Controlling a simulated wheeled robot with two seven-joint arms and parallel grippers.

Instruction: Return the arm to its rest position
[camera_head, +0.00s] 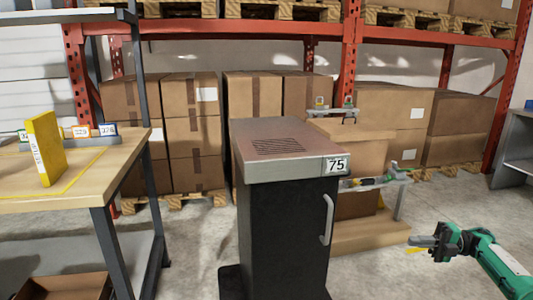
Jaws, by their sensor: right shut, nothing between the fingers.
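My right gripper (422,244) is at the lower right of the head view, at the end of my green and white arm. Its fingers point left and are shut with nothing between them. It is in free air to the right of the dark cabinet marked 75 (272,225), apart from it. My left gripper is not in view.
A wooden table (125,150) at the left bears a yellow box (46,148) standing upright and a rack of numbered tags (80,133). Stacked cartons (193,125) and orange shelving (348,60) fill the back. The floor around my right gripper looks clear.

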